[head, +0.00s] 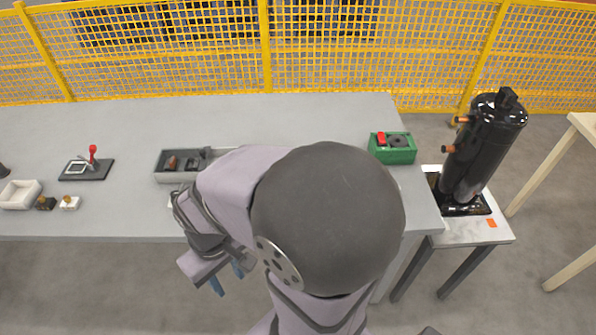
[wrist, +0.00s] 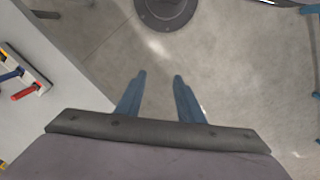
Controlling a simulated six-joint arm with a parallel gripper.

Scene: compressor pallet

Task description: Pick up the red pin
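The red pin (wrist: 24,93) shows at the left edge of the wrist view, sticking out from a white holder (wrist: 41,79) on the table. A blue pin (wrist: 12,74) and a yellow one are beside it. In the head view I cannot make out the red pin; my arm covers that part of the table. My gripper (wrist: 160,75) is open, with two blue fingers apart and nothing between them. In the head view my gripper (head: 229,283) is past the table's front edge, over the floor. The pin is to the left of the fingers in the wrist view, well apart from them.
On the grey table (head: 300,108) are a grey parts tray (head: 174,179), a red-handled clamp (head: 92,155), a white box (head: 20,195) and a green button box (head: 392,150). A black compressor (head: 484,150) stands on a side stand. A yellow fence (head: 265,50) runs behind.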

